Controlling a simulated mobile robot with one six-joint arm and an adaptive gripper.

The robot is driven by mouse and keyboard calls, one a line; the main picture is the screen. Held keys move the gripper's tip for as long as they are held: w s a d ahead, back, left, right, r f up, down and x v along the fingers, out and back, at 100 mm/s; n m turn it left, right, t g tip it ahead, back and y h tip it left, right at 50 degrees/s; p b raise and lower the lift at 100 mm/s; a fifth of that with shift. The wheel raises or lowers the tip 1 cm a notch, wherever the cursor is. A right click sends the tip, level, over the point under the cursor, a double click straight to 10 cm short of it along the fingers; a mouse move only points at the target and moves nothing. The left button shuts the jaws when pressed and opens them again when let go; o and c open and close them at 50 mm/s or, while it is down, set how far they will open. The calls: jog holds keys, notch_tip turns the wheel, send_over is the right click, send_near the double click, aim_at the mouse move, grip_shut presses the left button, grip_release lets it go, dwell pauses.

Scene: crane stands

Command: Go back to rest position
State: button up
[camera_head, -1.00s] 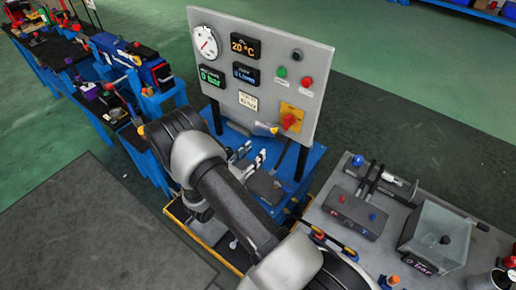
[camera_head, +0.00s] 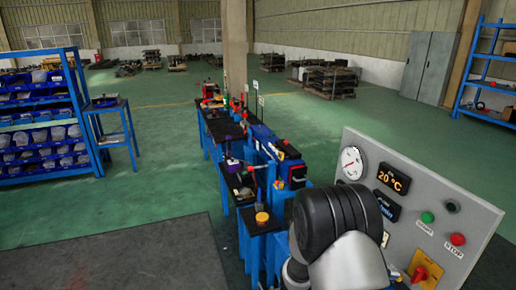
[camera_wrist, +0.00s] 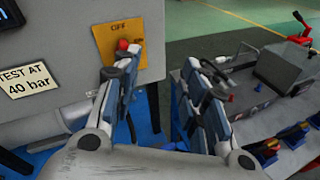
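My gripper (camera_wrist: 163,75) is open in the wrist view, its two fingers apart with nothing between them. The left finger overlaps the lower part of the yellow plate (camera_wrist: 106,42) marked OFF, close to its red knob (camera_wrist: 123,45); I cannot tell whether they touch. The grey control panel (camera_head: 400,165) stands at the right in the head view, with a gauge, displays and green and red buttons. My arm covers its lower left part. The gripper is hidden in the head view.
A row of blue work stands (camera_head: 228,200) with tools and boxes runs back from my arm. In the wrist view, a grey bench (camera_wrist: 270,105) with fittings stands at right. A blue shelf (camera_head: 75,100) holds bins at left. Green floor (camera_head: 165,150) between is clear.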

jog(key=s+a+r+m+g+y+b, duration=0.1)
jog(key=s+a+r+m+y, duration=0.3)
jog(key=s, duration=0.3)
jog(key=s+a+r+m+g+y+b, duration=0.1)
jog(key=s+a+r+m+y, duration=0.1)
jog(key=s+r+m+y, duration=0.3)
jog(key=s+a+r+m+t+y, duration=0.2)
jog(key=s+a+m+t+y, duration=0.1)
jog(key=a, duration=0.4)
jog(key=s+a+r+m+t+y+b, duration=0.1)
jog(key=s+a+m+t+y, duration=0.1)
jog(key=s+a+t+y, duration=0.2)
jog(key=a, duration=0.2)
jog(key=shift+s+a+r+m, duration=0.35)
jog(key=shift+a+r+m, duration=0.05)
jog(key=shift+d, duration=0.1)
